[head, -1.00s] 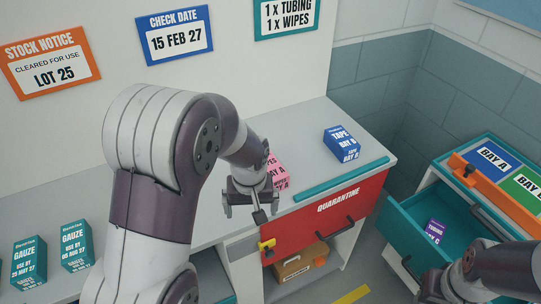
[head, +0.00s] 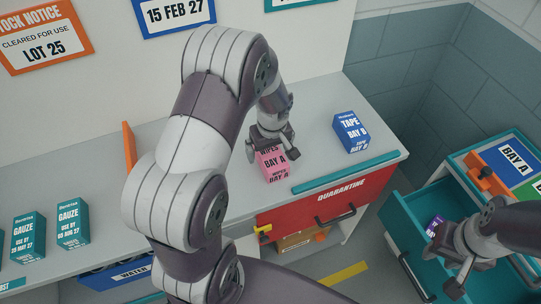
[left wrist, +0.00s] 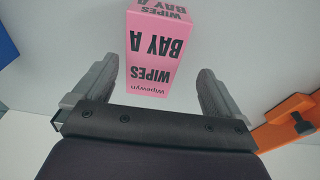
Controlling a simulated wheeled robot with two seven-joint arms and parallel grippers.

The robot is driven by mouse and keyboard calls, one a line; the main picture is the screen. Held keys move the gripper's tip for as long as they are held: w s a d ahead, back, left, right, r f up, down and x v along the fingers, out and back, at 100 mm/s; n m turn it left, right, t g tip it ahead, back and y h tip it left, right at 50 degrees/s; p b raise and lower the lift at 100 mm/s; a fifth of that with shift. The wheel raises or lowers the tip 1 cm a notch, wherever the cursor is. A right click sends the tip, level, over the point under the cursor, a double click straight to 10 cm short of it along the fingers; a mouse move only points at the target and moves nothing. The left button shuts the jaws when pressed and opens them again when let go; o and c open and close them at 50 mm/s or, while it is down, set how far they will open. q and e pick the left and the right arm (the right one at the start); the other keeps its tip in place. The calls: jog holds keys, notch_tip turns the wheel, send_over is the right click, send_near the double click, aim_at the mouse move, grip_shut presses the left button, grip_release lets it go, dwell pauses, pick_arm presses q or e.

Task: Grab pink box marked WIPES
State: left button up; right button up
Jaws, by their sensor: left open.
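The pink box marked WIPES, BAY A (head: 275,166) stands on the grey counter behind the red QUARANTINE drawer. My left gripper (head: 270,148) is over it and partly hides its top. In the left wrist view the pink box (left wrist: 158,52) lies ahead, roughly centred between the two spread fingers of my left gripper (left wrist: 157,78). There are gaps on both sides, and the jaws are open and empty. My right gripper (head: 465,268) is low at the right, over the open teal drawer; its fingers are too unclear to judge.
A blue TAPE box (head: 351,132) stands right of the pink box. A teal strip (head: 345,173) edges the counter before it. The red QUARANTINE drawer front (head: 335,200) is below. Teal GAUZE boxes (head: 72,225) stand far left. The open teal drawer (head: 410,222) holds a purple box (head: 434,226).

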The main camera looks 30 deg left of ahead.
aim_at(270, 153)
pick_arm(q)
jog(key=f, duration=0.1)
jog(key=w+f+p, duration=0.1)
jog(key=f, duration=0.3)
jog(key=shift+w+a+f, duration=0.2)
jog(key=shift+w+f, duration=0.05)
jog(key=shift+w, duration=0.05)
jog(key=shift+f, duration=0.1)
jog(key=c, duration=1.1)
jog(key=shift+c, duration=0.4)
